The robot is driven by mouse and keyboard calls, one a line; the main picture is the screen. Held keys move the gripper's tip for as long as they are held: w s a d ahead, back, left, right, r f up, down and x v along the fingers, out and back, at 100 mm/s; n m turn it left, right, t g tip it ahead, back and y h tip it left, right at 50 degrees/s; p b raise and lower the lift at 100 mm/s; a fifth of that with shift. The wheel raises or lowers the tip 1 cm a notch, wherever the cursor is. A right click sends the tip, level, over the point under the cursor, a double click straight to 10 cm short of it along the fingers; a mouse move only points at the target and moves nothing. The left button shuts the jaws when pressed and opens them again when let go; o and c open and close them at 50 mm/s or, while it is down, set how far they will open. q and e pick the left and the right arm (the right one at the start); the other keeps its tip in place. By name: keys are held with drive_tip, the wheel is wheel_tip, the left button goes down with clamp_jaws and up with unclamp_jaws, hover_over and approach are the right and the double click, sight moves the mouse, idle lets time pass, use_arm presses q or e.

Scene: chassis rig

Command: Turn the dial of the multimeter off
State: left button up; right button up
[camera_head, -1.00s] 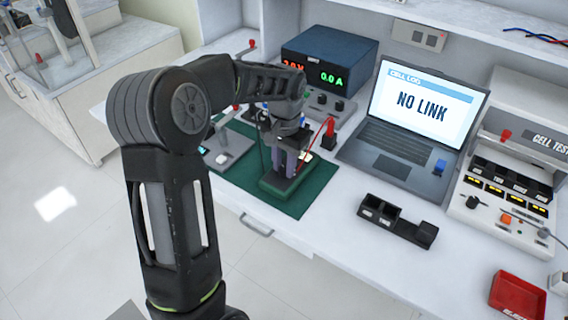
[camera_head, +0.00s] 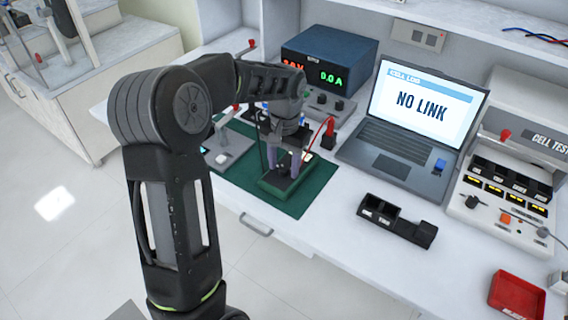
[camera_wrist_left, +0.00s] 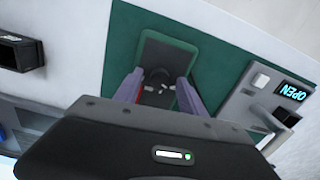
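The multimeter (camera_head: 279,190), a dark-faced meter with a green casing, lies on the green mat (camera_head: 312,198). It also shows in the left wrist view (camera_wrist_left: 183,55), with its dark round dial (camera_wrist_left: 158,75) between my fingers. My left gripper (camera_head: 283,166) points down over the multimeter. Its two purple-grey fingers are apart, one on each side of the dial in the left wrist view (camera_wrist_left: 160,82). I cannot tell whether they touch the dial. The gripper body hides the near part of the face. My right gripper is not in view.
The power supply (camera_head: 328,62) and a laptop (camera_head: 412,125) reading "NO LINK" stand behind. A black holder (camera_head: 398,222), a cell tester (camera_head: 500,205) and a red tray (camera_head: 517,296) are to the right.

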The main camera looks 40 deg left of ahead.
sight(285, 168)
use_arm(q)
wheel_tip(285, 168, up, 8)
drive_tip(key=shift+d+f, duration=0.1)
idle(0.6)
idle(0.3)
